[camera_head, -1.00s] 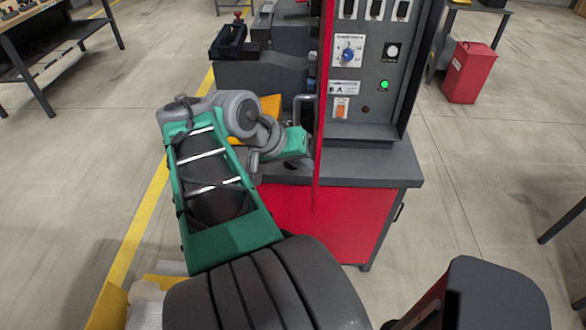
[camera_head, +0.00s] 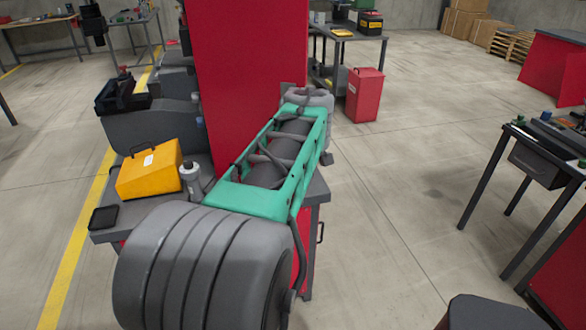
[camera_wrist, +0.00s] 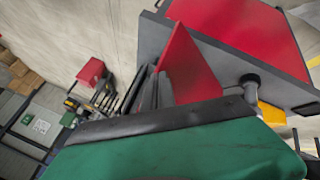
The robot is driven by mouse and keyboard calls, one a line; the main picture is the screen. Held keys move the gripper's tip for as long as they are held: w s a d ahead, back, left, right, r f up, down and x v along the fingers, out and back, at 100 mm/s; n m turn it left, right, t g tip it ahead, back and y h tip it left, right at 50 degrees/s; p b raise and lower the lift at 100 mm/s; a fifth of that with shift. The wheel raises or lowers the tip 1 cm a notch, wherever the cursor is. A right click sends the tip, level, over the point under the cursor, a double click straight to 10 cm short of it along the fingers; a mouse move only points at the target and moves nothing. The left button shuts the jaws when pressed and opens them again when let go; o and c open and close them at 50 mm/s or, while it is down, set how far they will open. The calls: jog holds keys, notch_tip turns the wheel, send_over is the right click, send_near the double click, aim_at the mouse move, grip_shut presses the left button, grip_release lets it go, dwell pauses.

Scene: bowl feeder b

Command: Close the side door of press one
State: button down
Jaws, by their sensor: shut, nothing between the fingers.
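The side door of press one is a tall red panel (camera_head: 245,75), seen broad face on in the head view. The press's control face is hidden there. In the wrist view the red door (camera_wrist: 190,65) stands up beside the grey top of the red cabinet. My gripper (camera_wrist: 150,90) shows there as dark fingers close together, just left of the door and empty; I cannot tell whether they touch it. In the head view my arm reaches to the door's lower right, and the fingers are hidden. Any gap between door and press cannot be seen.
A yellow box (camera_head: 150,168) and a dark tray (camera_head: 122,95) are left of the door. A red bin (camera_head: 364,95) stands on the floor to the right. A workbench (camera_head: 540,150) is at far right. The floor between is clear.

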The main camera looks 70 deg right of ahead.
jog(key=w+d+n+t+p, duration=0.1)
jog(key=d+p, duration=0.4)
jog(key=d, duration=0.5)
jog(key=w+d+n+t+y+p, duration=0.1)
jog(key=w+d+n+p, duration=0.2)
jog(key=d+p, duration=0.3)
jog(key=d, duration=0.4)
jog(key=shift+w+r+n+t+y, duration=0.15)
jog(key=shift+r+n+t+y, duration=0.1)
jog(key=shift+n+t+y, duration=0.05)
jog(key=shift+w+r, duration=0.1)
